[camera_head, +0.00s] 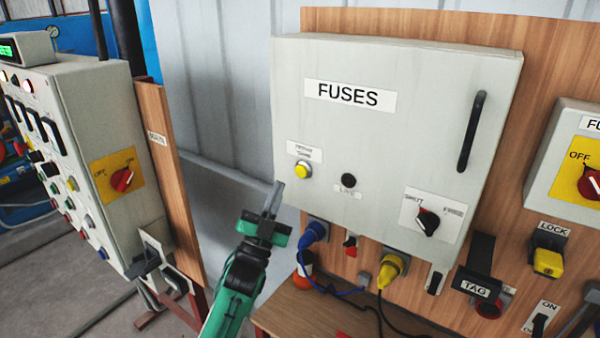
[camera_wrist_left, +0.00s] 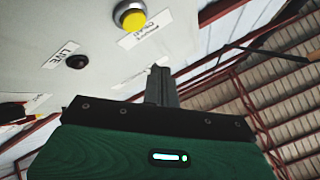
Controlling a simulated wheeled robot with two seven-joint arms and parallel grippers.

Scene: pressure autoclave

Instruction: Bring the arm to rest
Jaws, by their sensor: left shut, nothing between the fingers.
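My left gripper (camera_head: 273,198) is shut and empty. It points up just left of the lower left edge of the grey fuse box (camera_head: 400,75), below and left of the box's yellow button (camera_head: 303,170). In the left wrist view the shut fingers (camera_wrist_left: 161,85) stand up in front of the box's lower edge, below the yellow button (camera_wrist_left: 130,16). I cannot tell whether the fingers touch the box. My right gripper is not in view.
A wooden board (camera_head: 540,40) carries the fuse box, with a blue plug (camera_head: 314,232) and a yellow plug (camera_head: 393,266) below it. A grey control panel (camera_head: 100,120) stands on the left. A wooden table (camera_head: 300,312) lies below. The wall gap (camera_head: 215,130) between panel and box is clear.

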